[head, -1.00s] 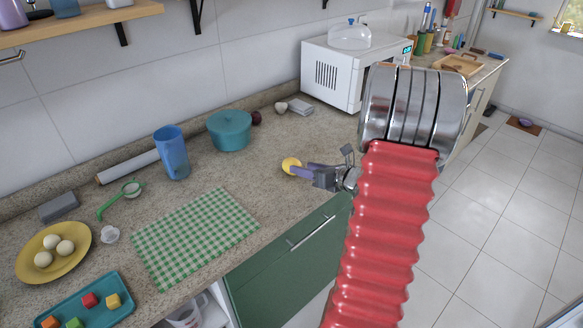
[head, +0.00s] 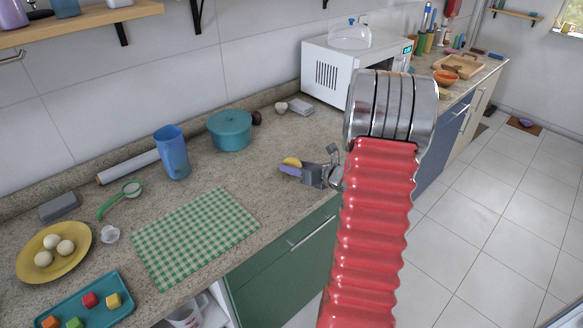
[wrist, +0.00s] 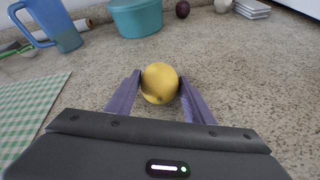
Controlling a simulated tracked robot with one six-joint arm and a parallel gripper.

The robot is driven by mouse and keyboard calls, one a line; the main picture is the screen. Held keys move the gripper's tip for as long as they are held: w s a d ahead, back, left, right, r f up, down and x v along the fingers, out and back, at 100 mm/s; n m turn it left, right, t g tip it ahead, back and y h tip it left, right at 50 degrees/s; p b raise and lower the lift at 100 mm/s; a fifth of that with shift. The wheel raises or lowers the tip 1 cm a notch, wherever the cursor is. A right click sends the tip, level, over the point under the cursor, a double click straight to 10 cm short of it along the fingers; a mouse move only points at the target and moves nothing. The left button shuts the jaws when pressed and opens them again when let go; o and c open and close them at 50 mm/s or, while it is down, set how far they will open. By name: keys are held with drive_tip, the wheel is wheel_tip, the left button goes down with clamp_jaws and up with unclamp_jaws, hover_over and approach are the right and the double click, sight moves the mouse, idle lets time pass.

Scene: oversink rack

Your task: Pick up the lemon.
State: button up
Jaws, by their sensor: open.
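The yellow lemon (wrist: 160,83) lies on the speckled stone counter. In the wrist view it sits between the purple fingers of my gripper (wrist: 160,92), near their tips, with the fingers on both sides. A narrow gap seems to show at each side, though contact is hard to judge. In the head view the lemon (head: 292,162) is partly hidden behind my gripper (head: 291,169), which is low over the counter near its front edge. My gripper is open.
A teal pot (head: 230,131) and a blue pitcher (head: 173,153) stand behind and left. A green checked cloth (head: 195,235) lies left of my gripper. A white microwave (head: 345,75) stands at the back right. The counter around the lemon is clear.

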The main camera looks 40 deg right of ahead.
sight(296, 162)
drive_tip(key=shift+c, duration=0.6)
drive_tip(key=c, duration=0.6)
drive_tip(key=shift+r, duration=0.15)
drive_tip(key=shift+c, duration=0.2)
wheel_tip(296, 162, up, 10)
drive_tip(key=shift+f, duration=0.1)
